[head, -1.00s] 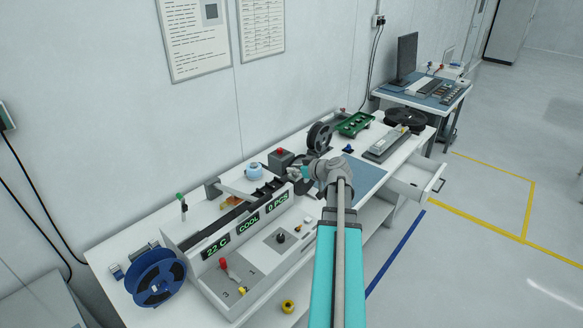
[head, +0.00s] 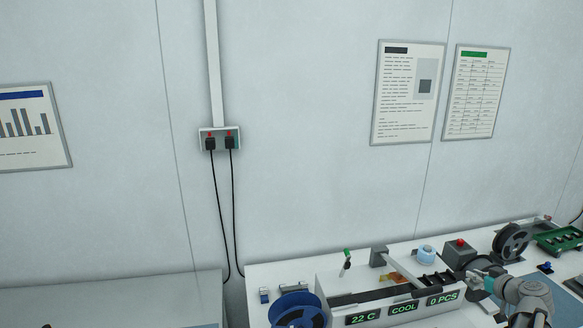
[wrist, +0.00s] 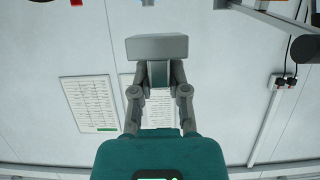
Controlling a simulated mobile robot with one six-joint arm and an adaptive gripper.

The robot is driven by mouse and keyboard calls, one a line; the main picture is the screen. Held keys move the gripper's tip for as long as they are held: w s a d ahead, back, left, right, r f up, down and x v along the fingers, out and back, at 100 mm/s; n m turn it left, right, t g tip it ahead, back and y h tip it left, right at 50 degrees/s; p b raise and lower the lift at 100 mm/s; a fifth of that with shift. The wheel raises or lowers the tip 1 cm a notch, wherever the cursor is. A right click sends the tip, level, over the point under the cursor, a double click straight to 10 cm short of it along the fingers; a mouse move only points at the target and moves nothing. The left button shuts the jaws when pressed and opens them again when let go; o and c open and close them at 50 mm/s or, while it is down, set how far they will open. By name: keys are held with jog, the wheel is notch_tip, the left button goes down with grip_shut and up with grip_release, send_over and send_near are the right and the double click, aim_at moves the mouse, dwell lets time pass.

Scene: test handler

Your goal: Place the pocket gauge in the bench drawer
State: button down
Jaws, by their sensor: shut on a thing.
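My gripper (head: 476,279) is at the right of the head view, above the bench by the right end of the test handler (head: 372,300). In the wrist view my gripper (wrist: 157,76) is shut on a plain grey block (wrist: 157,46), held crosswise at the fingertips. I cannot tell whether this block is the pocket gauge; no face with markings shows. The bench drawer is outside both current views.
A dark box with a red button (head: 459,253), a black reel (head: 511,242) and a green tray (head: 558,241) stand near my gripper. A blue reel (head: 297,310) is at the bench's left. The wall (head: 300,120) rises behind.

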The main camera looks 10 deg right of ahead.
notch_tip(320, 180, down, 6)
jog(key=b, duration=0.5)
jog(key=shift+s+f, duration=0.1)
dwell(1.1)
